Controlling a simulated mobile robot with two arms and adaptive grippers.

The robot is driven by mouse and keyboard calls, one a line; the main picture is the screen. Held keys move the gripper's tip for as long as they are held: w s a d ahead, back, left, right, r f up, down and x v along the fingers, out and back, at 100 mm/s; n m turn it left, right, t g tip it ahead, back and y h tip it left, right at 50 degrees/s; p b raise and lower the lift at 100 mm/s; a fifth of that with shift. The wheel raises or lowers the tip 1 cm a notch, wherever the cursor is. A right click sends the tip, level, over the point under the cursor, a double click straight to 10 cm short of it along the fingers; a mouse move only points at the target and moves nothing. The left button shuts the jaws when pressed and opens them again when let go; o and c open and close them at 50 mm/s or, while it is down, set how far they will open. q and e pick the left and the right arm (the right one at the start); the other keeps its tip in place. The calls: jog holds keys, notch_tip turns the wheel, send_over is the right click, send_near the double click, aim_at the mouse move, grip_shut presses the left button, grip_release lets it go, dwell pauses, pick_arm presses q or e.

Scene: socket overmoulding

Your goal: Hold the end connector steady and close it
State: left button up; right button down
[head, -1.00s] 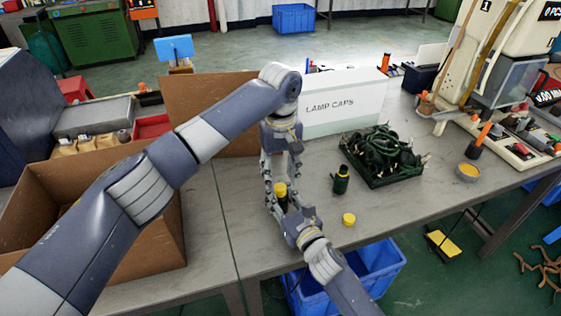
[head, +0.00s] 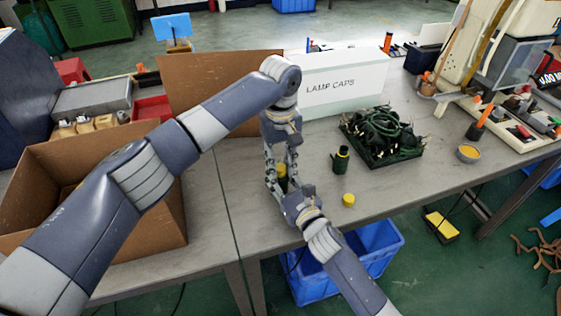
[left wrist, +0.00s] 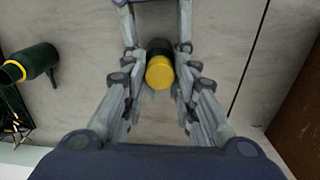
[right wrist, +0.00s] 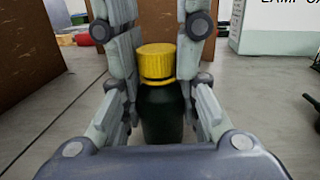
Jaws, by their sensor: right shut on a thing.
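The end connector has a dark green body (right wrist: 163,115) and a yellow cap (right wrist: 155,62) on top. It stands upright, and the cap also shows from above in the left wrist view (left wrist: 159,72). My right gripper (right wrist: 160,98) comes from the side and is shut on the green body. My left gripper (left wrist: 161,70) points down from above, its fingers on either side of the cap. A small gap shows at each side of the cap, so it looks open. How far the cap is seated is unclear.
Another green connector (head: 340,160) stands right of my grippers, near a loose yellow cap (head: 348,200). A dark tray (head: 400,155) of green parts is behind. A white LAMP CAPS box (head: 345,92) and cardboard box (head: 140,215) flank the work area. Bare table (head: 420,185) lies right.

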pick_arm(q)
jog(key=shift+o, duration=0.6)
pick_arm(e)
jog(key=shift+f, duration=0.15)
pick_arm(q)
jog(key=shift+r, duration=2.25)
jog(key=o, duration=0.5)
jog(key=shift+o, duration=0.2)
notch_tip(320, 180, up, 12)
jog(key=shift+w, duration=0.1)
pick_arm(e)
jog(key=c, duration=1.1)
grip_release()
jog(key=shift+s+d, duration=0.1)
